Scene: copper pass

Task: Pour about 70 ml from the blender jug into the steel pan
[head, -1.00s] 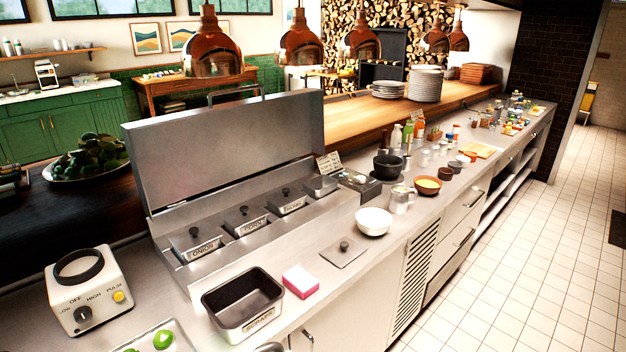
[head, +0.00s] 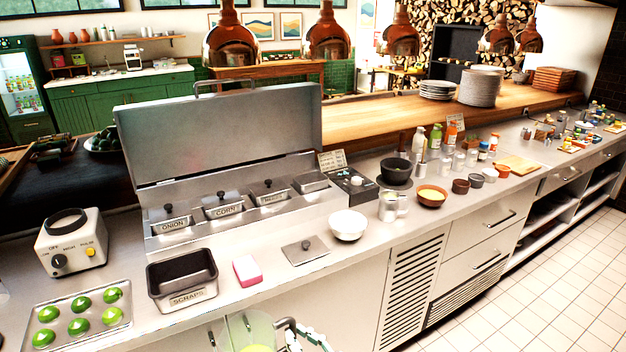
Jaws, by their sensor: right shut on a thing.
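The blender jug (head: 248,332) is at the bottom edge of the head view, clear with a pale yellow-green liquid inside. Its lower part is cut off by the frame. My right gripper (head: 293,330) is shut on the jug's handle side; the fingers are only partly in view. A dark, round pan (head: 396,172) sits at the back of the counter, with a dark upright shape behind it that may be its handle. I cannot tell whether it is the steel pan. The jug is well apart from it, to its front left. My left gripper is not in view.
A blender base (head: 72,243), a tray of limes (head: 126,318), a scraps bin (head: 182,280), a pink-and-white sponge (head: 246,270), a lid (head: 305,250), a white bowl (head: 348,225), a metal pitcher (head: 393,206) and an orange-filled bowl (head: 431,196) line the counter. Heat lamps (head: 328,40) hang behind.

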